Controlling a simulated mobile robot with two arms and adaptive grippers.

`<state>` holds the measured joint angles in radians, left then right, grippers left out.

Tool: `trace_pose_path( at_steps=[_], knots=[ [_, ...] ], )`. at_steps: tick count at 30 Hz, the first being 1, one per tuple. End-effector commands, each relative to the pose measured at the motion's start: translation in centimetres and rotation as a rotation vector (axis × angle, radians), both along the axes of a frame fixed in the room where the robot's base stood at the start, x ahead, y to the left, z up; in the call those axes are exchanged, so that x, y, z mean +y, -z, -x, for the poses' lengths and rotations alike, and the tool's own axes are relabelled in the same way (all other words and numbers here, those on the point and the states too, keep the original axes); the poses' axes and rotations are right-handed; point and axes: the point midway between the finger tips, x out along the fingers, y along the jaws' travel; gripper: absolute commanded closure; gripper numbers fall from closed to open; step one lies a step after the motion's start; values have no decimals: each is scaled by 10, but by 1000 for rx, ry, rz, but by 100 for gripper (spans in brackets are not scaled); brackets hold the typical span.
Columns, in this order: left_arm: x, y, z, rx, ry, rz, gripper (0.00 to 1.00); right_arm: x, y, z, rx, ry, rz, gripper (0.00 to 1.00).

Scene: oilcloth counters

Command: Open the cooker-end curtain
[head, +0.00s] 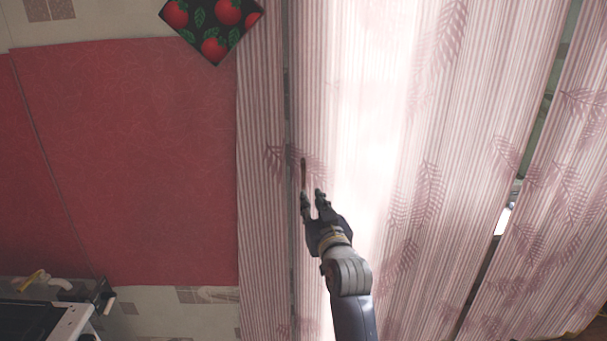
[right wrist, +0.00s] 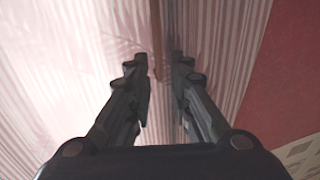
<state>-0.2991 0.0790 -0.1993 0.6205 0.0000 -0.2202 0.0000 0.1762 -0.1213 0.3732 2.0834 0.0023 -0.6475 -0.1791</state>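Pink-and-white striped curtains with leaf prints hang in front of me. At the end nearer the cooker (head: 35,318), a narrow strip of curtain (head: 262,215) hangs beside a wide panel (head: 430,120), with a thin dark gap between them. A thin brown upright pull (head: 303,172) shows near the wide panel's left edge. My right gripper (head: 311,194) is open, its fingertips just below or around the pull's lower end. In the right wrist view the pull (right wrist: 156,58) appears between the parted fingers (right wrist: 160,62); I cannot tell whether they touch it. My left gripper is out of view.
A red panel (head: 140,160) covers the wall left of the curtains, with a dark tomato-print cloth (head: 212,28) above it. Another curtain panel (head: 560,190) hangs at the right, past a slanting gap. Bright light comes through the wide panel.

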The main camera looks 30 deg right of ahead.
Motion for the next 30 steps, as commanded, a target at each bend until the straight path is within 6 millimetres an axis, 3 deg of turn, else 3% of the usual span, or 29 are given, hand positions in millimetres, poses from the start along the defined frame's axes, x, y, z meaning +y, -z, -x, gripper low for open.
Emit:
trace_pose_path(
  at_steps=[5, 21, 30],
  knots=[
    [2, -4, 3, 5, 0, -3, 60, -6, -10, -6, -13, 6, 2, 81],
    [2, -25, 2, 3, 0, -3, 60, -33, -10, -80, -12, 6, 1, 81],
    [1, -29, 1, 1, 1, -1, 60, -39, -9, -97, -14, 6, 3, 81]
  ],
)
